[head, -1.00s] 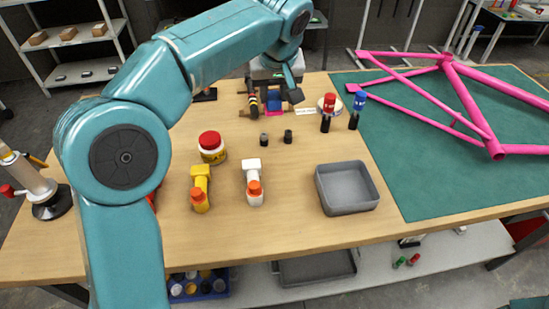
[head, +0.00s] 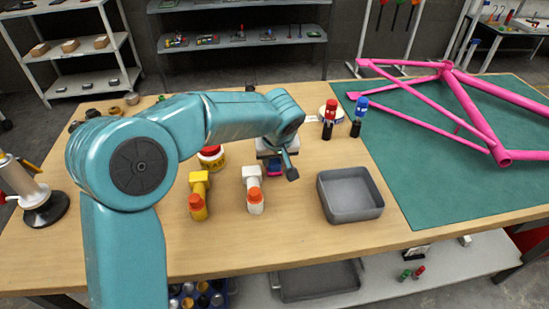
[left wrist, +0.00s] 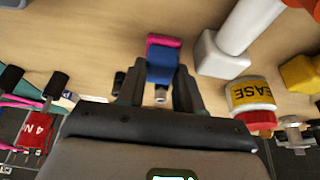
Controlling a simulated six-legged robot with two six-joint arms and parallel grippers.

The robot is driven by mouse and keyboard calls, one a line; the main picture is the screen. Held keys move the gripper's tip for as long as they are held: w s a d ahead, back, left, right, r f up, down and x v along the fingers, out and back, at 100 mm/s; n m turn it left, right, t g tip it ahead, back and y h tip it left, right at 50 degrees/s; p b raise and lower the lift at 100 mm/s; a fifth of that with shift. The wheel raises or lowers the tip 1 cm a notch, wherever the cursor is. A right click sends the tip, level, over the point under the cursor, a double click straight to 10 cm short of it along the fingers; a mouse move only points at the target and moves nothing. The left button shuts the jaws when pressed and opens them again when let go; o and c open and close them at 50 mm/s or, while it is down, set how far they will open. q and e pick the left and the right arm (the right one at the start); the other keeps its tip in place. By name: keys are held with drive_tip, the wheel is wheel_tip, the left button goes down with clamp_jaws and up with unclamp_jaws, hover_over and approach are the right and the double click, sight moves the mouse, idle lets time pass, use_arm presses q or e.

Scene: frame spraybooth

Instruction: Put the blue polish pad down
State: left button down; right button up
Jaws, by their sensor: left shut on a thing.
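The blue polish pad (left wrist: 162,66), blue with a pink part along one edge, is between the fingers of my left gripper (left wrist: 158,90) in the left wrist view. My left gripper (head: 275,164) is shut on it. In the head view the pad (head: 274,171) shows small below the gripper, just behind and right of the white bottle (head: 252,178). The wrist and forearm hide part of it. I cannot tell whether the pad touches the wooden table (head: 290,235). My right gripper is not in view.
A yellow bottle (head: 199,185) and a red-lidded jar (head: 211,157) stand left of the white bottle. A grey tray (head: 350,207) is to the right. Red and blue-capped bottles (head: 329,118) stand behind it. A pink frame (head: 480,115) lies on the green mat. The table's front middle is clear.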

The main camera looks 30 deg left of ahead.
use_arm(q)
drive_tip(key=shift+s, duration=0.1)
drive_tip(key=c, duration=1.2)
unclamp_jaws()
drive_tip(key=shift+f, duration=0.1)
drive_tip(key=o, duration=0.4)
drive_tip(key=shift+o, duration=0.2)
drive_tip(key=shift+d+r, duration=0.1)
drive_tip(key=shift+r, duration=0.2)
drive_tip(key=p+v, duration=0.1)
drive_tip(key=v, duration=1.4)
drive_tip(key=shift+d+r, duration=0.25)
drive_tip(key=shift+d, duration=0.05)
drive_tip(key=shift+s, duration=0.1)
